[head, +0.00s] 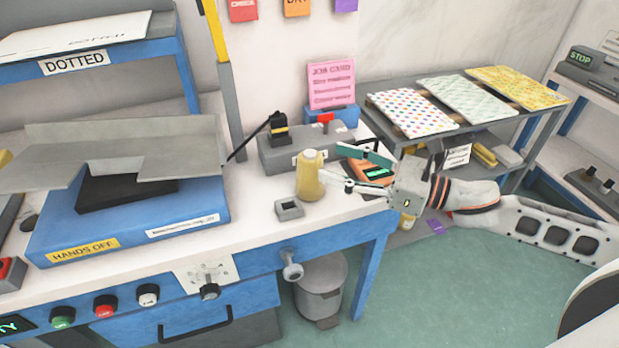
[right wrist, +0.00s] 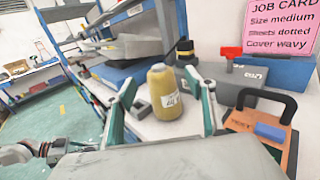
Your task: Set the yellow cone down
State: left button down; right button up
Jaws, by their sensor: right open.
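The yellow cone (head: 309,176) stands upright on the white worktop (head: 253,222), near its right end. It also shows in the right wrist view (right wrist: 164,93), with a white label on its front. My right gripper (head: 352,169) comes in from the right with its fingers pointing at the cone. In the right wrist view its two fingers (right wrist: 160,105) are spread wide, with the cone between and beyond them and a gap on each side. My right gripper is open and holds nothing.
A grey box (head: 288,152) stands behind the cone, and an orange device (head: 371,171) sits close behind the right gripper. A small grey square block (head: 289,209) lies in front. A blue machine (head: 130,225) fills the left. The pink job card (head: 331,85) stands at the back.

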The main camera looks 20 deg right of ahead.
aim_at(316, 156)
jog(key=shift+r+p+x, duration=0.2)
jog(key=shift+p+x, duration=0.35)
jog(key=shift+x, duration=2.35)
jog(key=shift+w+a+f, duration=0.15)
jog(key=shift+w+a, duration=0.1)
jog(key=shift+a, duration=0.15)
grip_shut()
